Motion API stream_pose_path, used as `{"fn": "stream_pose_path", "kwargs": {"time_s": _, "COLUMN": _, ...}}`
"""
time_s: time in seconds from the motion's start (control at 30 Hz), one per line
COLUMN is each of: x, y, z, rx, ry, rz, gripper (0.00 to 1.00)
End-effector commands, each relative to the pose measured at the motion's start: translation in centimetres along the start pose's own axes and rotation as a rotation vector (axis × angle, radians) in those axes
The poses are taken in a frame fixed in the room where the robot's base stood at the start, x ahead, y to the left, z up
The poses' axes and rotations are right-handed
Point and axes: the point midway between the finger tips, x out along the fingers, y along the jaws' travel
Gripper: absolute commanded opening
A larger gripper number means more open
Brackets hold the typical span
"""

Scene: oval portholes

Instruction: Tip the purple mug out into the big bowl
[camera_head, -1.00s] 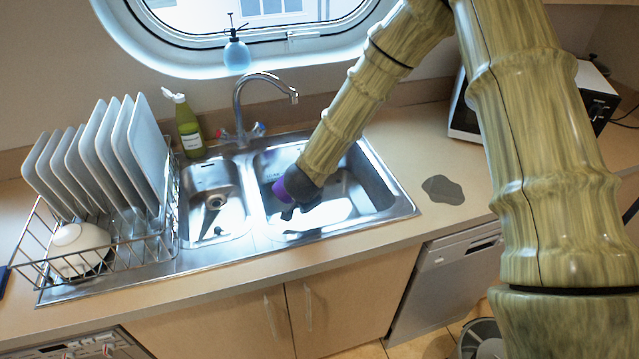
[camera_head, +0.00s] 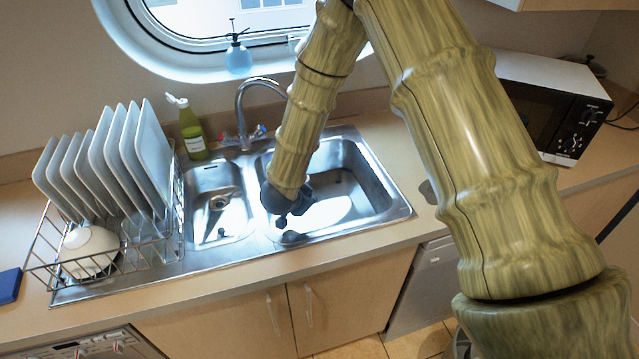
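My gripper (camera_head: 286,208), dark grey, hangs over the left part of the big bowl (camera_head: 345,207) of the steel sink, near the divider. It points down and is seen from behind and above, so its fingers are mostly hidden. The purple mug does not show now. A purple patch showed at the gripper's left side a second ago, and the gripper and wrist may be hiding it. I cannot tell whether the fingers are open or shut. I see no contents in the big bowl.
The smaller sink bowl (camera_head: 216,203) lies to the left. The tap (camera_head: 241,112) arches behind the sink, close to my arm. A green bottle (camera_head: 192,130) stands behind. A dish rack (camera_head: 118,262) at left holds several plates and a white bowl (camera_head: 90,248). A microwave (camera_head: 545,105) stands at right.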

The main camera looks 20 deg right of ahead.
Motion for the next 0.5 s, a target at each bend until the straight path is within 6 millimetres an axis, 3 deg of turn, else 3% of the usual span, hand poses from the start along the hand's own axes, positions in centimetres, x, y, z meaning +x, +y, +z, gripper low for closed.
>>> {"fn": "stream_pose_path", "kwargs": {"time_s": 0.5, "x": -2.1, "y": -1.2, "z": -0.5, "rx": -0.087, "ry": 0.156, "rz": 0.029, "gripper": 0.0}}
